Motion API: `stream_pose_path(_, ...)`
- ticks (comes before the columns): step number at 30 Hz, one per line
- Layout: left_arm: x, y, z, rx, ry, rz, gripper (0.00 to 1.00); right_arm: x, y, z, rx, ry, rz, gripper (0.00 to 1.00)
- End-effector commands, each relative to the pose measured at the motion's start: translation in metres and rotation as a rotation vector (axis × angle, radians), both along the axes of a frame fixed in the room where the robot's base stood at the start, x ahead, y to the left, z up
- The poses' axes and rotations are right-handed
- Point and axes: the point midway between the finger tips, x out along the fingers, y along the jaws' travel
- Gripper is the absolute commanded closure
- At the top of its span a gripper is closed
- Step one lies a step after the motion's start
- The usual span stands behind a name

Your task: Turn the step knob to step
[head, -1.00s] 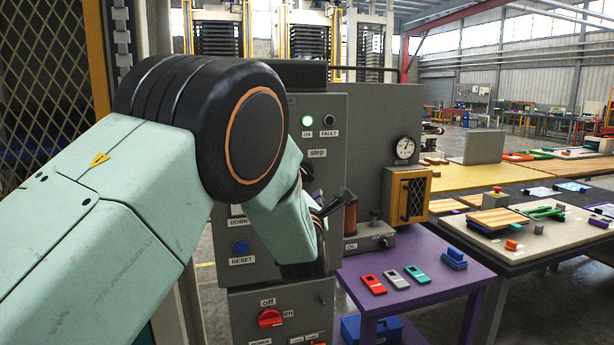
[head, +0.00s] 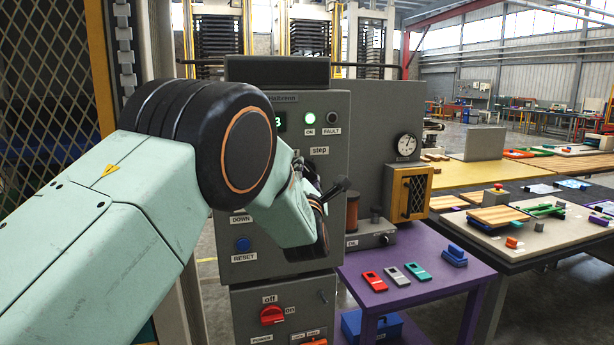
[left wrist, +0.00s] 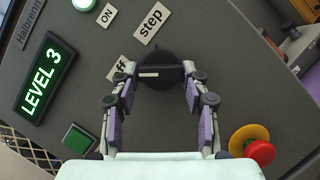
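The step knob (left wrist: 165,69) is black with a white mark, and it shows on the grey panel in the left wrist view. The mark points left, toward the partly covered "off" label (left wrist: 118,69). The "step" label (left wrist: 151,22) is above the knob in that view; it also shows in the head view (head: 319,150). My left gripper (left wrist: 160,76) is open, with one fingertip on each side of the knob and close to it. Contact is not clear. In the head view my left gripper (head: 325,195) is at the panel and covers the knob. My right gripper is not in view.
A red and yellow emergency button (left wrist: 255,145) is at lower right in the wrist view, and a green button (left wrist: 78,138) at lower left. A red off/on switch (head: 272,315) is lower on the cabinet. A purple table (head: 430,291) stands to the right.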

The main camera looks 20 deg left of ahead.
Motion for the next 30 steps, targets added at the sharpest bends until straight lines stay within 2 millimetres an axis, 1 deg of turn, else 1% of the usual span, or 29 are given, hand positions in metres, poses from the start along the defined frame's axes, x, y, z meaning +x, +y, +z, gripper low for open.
stream_pose_path(1,-0.0001,0.0000,0.0002,0.000,0.000,0.000,0.61,0.0000,0.0000,0.0000,0.000,0.000,0.000,1.00)
stream_pose_path(9,0.0000,-0.0010,0.0008,0.002,-0.001,-0.002,0.84,0.0000,0.0000,0.0000,0.000,0.000,0.000,1.00)
stream_pose_path(11,0.0000,-0.0013,0.0010,0.002,-0.002,-0.003,0.88,0.0000,0.0000,0.0000,0.000,0.000,0.000,1.00)
stream_pose_path(20,-0.0002,-0.0014,0.0024,0.041,0.023,-0.003,0.88,0.0000,0.0000,0.0007,0.000,0.000,0.000,1.00)
stream_pose_path(26,-0.0004,-0.0013,0.0041,0.142,0.090,-0.004,0.88,0.0000,0.0000,0.0025,0.000,0.000,0.000,1.00)
stream_pose_path(30,-0.0005,-0.0011,0.0059,0.244,0.157,-0.004,0.88,0.0000,0.0000,0.0056,0.000,0.000,0.000,1.00)
